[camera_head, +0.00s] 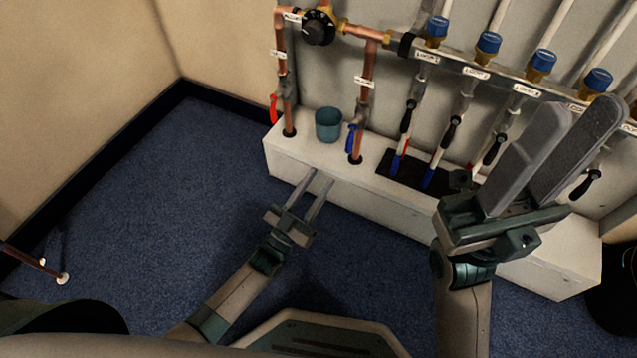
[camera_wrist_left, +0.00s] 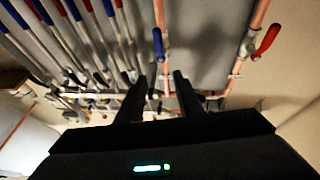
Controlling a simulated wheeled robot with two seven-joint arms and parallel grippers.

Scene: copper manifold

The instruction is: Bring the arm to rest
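My left gripper (camera_head: 321,176) is in front of the white ledge in the head view, its two fingers apart with nothing between them. In the left wrist view its dark fingers (camera_wrist_left: 160,84) also stand apart, pointing at the pipework. My right gripper (camera_head: 584,108) is raised close to the head camera at the right. Its two grey fingers are parallel, with a gap and nothing visible between them. It hides part of the manifold's right end.
Copper pipes (camera_head: 367,77) with a black dial (camera_head: 318,27) and blue-capped loop valves (camera_head: 488,43) line the wall. A teal cup (camera_head: 329,124) stands on the white ledge (camera_head: 392,208). A dark bin (camera_head: 618,287) is at right. The blue carpet (camera_head: 150,190) at left is mostly clear.

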